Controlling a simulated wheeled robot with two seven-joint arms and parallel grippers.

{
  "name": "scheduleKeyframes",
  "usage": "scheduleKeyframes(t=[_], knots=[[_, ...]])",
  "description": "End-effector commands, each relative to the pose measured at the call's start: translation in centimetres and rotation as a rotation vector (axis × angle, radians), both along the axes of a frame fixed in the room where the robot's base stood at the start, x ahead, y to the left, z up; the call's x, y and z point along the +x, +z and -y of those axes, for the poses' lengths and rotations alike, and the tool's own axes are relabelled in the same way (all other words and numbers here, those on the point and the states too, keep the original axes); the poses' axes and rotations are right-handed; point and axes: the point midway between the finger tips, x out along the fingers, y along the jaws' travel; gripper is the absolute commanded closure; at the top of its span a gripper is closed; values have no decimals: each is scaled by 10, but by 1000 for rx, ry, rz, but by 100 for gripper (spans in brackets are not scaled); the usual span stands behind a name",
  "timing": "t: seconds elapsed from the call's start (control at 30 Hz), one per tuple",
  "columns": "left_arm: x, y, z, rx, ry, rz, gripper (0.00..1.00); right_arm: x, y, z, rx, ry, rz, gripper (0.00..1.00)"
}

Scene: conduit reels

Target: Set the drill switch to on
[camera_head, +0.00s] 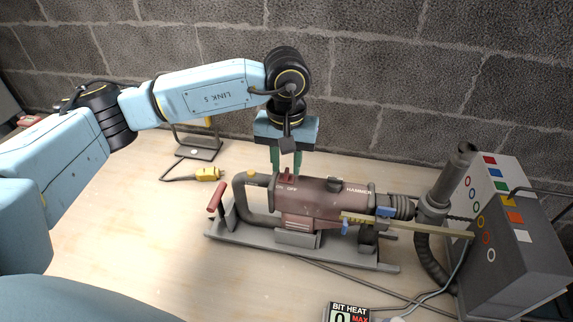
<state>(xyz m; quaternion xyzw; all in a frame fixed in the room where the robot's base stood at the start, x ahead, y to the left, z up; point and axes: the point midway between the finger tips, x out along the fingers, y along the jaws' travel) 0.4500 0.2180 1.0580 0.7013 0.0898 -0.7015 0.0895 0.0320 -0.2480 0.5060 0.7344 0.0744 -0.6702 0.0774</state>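A dark red hammer drill (318,197) lies on its side in a grey cradle (222,228) on the table. A small red switch (286,176) stands on top of the drill's body, above a printed "OFF" and a less legible mark to its left. I cannot tell which way the switch is set. My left gripper (286,165) points down over the switch. Its two green fingers are apart, one at each side of the switch in this view; contact cannot be made out. My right gripper is not in view.
A grey box with coloured buttons (515,230) and a dark hose (432,262) stand at the right. A yellow plug (209,174) lies on its cable at the left. A "BIT HEAT" display (348,312) is at the front.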

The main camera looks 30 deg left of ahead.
Motion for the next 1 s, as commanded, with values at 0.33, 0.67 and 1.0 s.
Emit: scheduleKeyframes(t=[0.33, 0.67, 1.0], knots=[[0, -17, 0, 0, -1, 0, 71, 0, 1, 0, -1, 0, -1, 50], [0, -16, 0, -1, -1, 0, 96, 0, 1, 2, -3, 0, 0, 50], [0, -16, 0, -1, -1, 0, 100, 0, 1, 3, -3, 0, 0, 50]])
